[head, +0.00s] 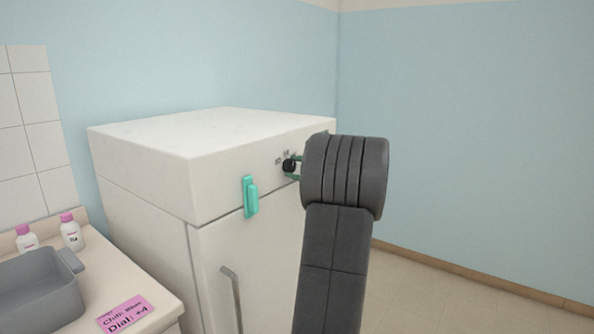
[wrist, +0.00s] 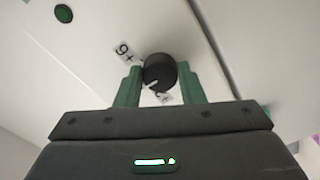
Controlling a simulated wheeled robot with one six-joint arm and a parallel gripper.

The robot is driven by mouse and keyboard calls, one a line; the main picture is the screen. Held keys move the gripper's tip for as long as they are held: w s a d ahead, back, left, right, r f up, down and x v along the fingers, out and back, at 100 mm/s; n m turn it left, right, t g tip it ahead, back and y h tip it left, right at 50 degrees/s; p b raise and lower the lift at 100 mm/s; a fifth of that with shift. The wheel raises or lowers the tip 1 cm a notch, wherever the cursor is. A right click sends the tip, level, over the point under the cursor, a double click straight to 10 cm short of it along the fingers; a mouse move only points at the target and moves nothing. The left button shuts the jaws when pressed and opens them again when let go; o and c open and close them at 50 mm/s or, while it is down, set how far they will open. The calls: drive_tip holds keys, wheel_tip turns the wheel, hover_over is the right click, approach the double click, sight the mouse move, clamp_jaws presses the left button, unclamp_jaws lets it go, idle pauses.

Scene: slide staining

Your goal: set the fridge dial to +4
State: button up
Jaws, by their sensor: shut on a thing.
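The fridge (head: 140,180) is a white box with a black round dial (head: 289,165) on its upper front panel. In the wrist view the dial (wrist: 160,68) carries a white pointer mark at its lower-left edge. A label reading +6, upside down (wrist: 124,51), sits to its upper left. Another label (wrist: 163,98) just below the dial is partly hidden and I cannot read it surely. My gripper (wrist: 158,78) is shut on the dial, one green finger on each side. In the head view my wrist hides the panel right of the dial.
A pink card (head: 124,313) reading "Dial: +4" lies on the counter at left, near a grey basin (head: 40,290) and two pink-capped bottles (head: 71,232). A teal piece (head: 250,197) and a bar handle (head: 233,298) are on the fridge front. Open floor lies right.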

drive_tip(key=o, duration=1)
drive_tip(key=v, duration=1.4)
drive_tip(key=shift+b, duration=0.35)
drive_tip(key=shift+w+a, duration=0.1)
drive_tip(key=shift+a, duration=0.1)
drive_tip(key=x, duration=1.3)
drive_tip(key=shift+w+a+p, duration=0.2)
drive_tip(key=shift+a+p, duration=0.05)
drive_tip(key=shift+p, duration=0.15)
